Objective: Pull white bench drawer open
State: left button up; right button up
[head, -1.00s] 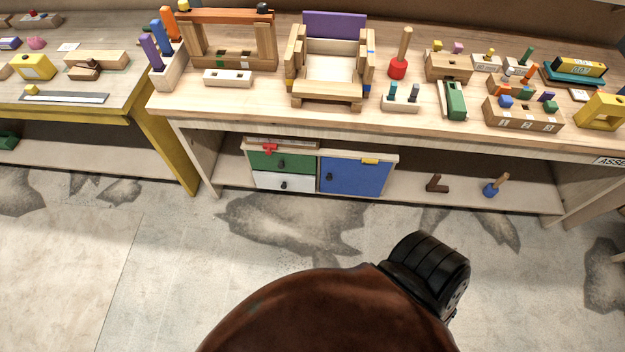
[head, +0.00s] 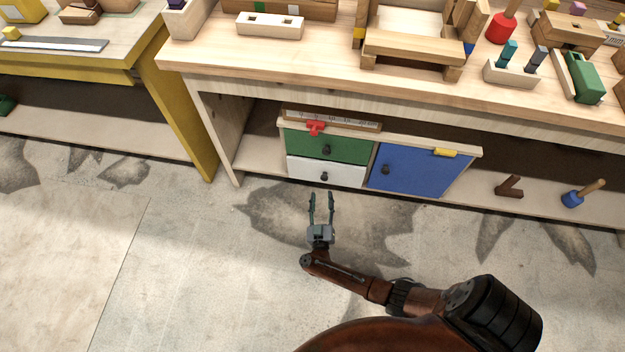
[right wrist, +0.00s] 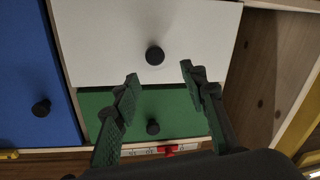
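The white drawer (head: 310,173) is the lower left drawer of a small cabinet on the bench's low shelf. It looks shut and has a dark round knob (head: 325,176). My right gripper (head: 322,196) is in front of and just below the white drawer, fingers apart and empty. In the right wrist view, the white drawer (right wrist: 195,45) is upside down, with its knob (right wrist: 155,55) ahead of and between the open fingertips (right wrist: 158,72), apart from them. My left gripper is in neither view now.
Above the white drawer is a green drawer (head: 345,147) with its own knob. A blue door (head: 415,171) stands to the right. The workbench top (head: 300,68) overhangs the cabinet. A brown L-shaped piece (head: 508,188) lies on the shelf. The floor in front is clear.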

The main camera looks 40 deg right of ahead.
aim_at(324, 180)
jog(key=w+d+b, duration=0.1)
jog(key=w+d+m+g+h+b, duration=0.1)
jog(key=w+d, duration=0.1)
jog(key=w+d+f+g+b, duration=0.1)
jog(key=w+d+b, duration=0.1)
jog(key=shift+w+d+h, duration=0.1)
jog(key=shift+d+h, duration=0.15)
jog(key=shift+h, duration=0.15)
jog(key=shift+w+d+r+m, duration=0.15)
jog(key=shift+w+d+m, duration=0.15)
jog(key=shift+d, duration=0.05)
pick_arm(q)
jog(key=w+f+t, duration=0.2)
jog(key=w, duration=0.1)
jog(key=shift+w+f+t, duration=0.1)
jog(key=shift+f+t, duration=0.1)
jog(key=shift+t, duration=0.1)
pick_arm(e)
jog(key=shift+c, duration=0.6)
grip_shut()
